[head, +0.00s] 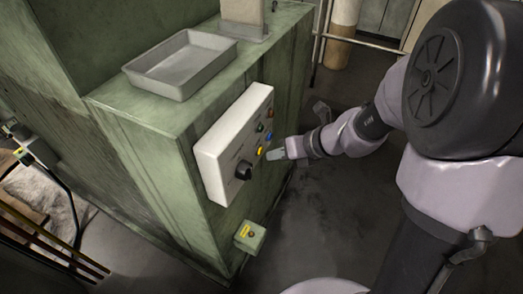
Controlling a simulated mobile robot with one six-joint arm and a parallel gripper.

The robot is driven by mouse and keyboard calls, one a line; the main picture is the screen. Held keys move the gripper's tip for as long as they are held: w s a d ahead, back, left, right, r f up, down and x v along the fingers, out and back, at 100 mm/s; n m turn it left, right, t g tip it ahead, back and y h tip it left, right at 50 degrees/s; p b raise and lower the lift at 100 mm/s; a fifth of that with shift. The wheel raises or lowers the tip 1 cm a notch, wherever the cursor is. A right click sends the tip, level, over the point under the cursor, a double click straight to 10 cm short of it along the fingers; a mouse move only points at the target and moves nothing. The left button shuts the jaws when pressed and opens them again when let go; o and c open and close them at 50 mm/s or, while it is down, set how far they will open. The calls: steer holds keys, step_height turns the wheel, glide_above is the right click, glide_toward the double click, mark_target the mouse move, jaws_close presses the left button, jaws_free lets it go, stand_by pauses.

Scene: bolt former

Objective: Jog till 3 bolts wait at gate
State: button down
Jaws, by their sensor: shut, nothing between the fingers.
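A white control box (222,150) is fixed to the side of the green machine (160,160). It carries a black rotary knob (243,170), a yellow button (260,151), a blue button (269,137), and red and green buttons toward its far end. My gripper (270,155) is shut and empty, with its tip close to the yellow button. I cannot tell whether the tip touches the panel. No bolts and no gate can be made out in the head view.
A grey, empty-looking tray (182,62) sits on the machine top. A small box with a yellow label and red button (249,237) is mounted low on the machine. Railings stand at the lower left and at the back. Dark floor lies open right of the machine.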

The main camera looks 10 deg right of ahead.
stand_by(0.8)
steer(key=shift+w+a, duration=0.25)
steer(key=shift+a, duration=0.1)
steer(key=shift+w+a, duration=0.25)
steer(key=shift+a, duration=0.05)
stand_by(3.0)
steer(key=shift+s+d, duration=0.5)
steer(key=shift+d, duration=0.15)
steer(key=shift+p, duration=0.3)
steer(key=shift+s+d+p, duration=0.2)
steer(key=shift+s+d, duration=0.55)
steer(key=shift+d, duration=0.3)
steer(key=shift+s+d+p, duration=0.15)
steer(key=shift+s+d, duration=0.55)
steer(key=shift+d, duration=0.3)
steer(key=shift+r, duration=0.1)
